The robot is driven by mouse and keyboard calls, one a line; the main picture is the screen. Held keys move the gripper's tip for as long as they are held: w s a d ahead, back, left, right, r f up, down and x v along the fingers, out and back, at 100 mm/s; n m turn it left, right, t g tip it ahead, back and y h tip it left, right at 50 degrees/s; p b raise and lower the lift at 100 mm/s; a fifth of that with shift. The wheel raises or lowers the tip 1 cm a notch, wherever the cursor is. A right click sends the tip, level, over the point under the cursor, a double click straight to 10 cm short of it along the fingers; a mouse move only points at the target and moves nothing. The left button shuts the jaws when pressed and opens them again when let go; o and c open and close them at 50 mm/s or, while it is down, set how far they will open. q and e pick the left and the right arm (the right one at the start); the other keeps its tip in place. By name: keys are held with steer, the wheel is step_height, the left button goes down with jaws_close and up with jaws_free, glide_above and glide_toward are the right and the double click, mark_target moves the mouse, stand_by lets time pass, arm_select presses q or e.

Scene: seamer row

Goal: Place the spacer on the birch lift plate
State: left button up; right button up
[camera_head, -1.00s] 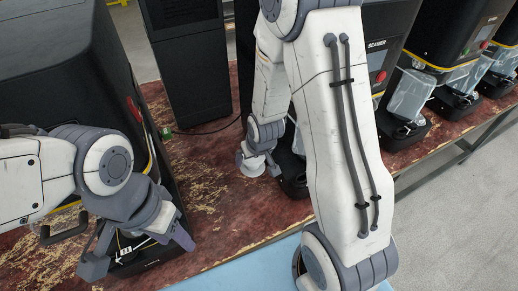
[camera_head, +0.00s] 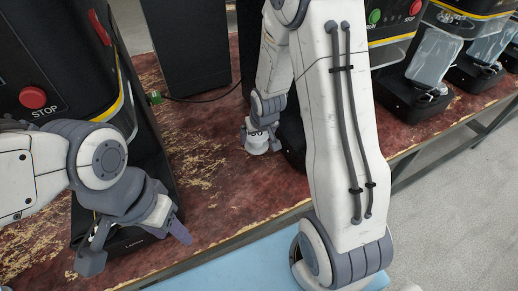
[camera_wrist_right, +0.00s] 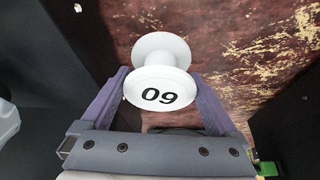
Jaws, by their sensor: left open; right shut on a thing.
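The spacer, a white spool-shaped piece marked 09 (camera_wrist_right: 158,90), sits between the two fingers of my right gripper (camera_wrist_right: 157,108), which is shut on it. In the head view the right gripper (camera_head: 262,128) holds the spacer (camera_head: 257,144) over the worn red bench, in front of a dark machine. Whether the spacer touches the bench, I cannot tell. My left gripper (camera_head: 135,246) is open and empty, in front of the base of the left seamer (camera_head: 40,60). I cannot pick out a birch lift plate in either view.
The red bench top (camera_head: 205,190) is bare between the left seamer and my right arm. A black cabinet (camera_head: 185,50) stands behind, with a green part (camera_head: 154,98) and a cable beside it. More seamers (camera_head: 430,75) line the bench at right.

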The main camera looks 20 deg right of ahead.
mark_target(257, 145)
steer(key=shift+f+b, duration=0.45)
steer(key=shift+f, duration=1.5)
steer(key=shift+f, duration=0.1)
steer(key=o, duration=1.1)
